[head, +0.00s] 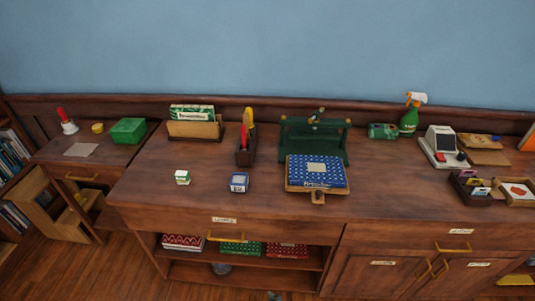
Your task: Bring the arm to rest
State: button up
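My arm and gripper do not show clearly in the head view. A small greyish shape (273,296) is cut off by the bottom edge, and I cannot tell what it is. The long wooden counter (270,190) stands ahead, with no gripper over it.
On the counter are a green press (315,135) with a blue patterned book (318,171) at its front, a small green-white box (182,177), a blue box (239,182), a spray bottle (410,117) and a card terminal (442,145). The front left counter is mostly clear.

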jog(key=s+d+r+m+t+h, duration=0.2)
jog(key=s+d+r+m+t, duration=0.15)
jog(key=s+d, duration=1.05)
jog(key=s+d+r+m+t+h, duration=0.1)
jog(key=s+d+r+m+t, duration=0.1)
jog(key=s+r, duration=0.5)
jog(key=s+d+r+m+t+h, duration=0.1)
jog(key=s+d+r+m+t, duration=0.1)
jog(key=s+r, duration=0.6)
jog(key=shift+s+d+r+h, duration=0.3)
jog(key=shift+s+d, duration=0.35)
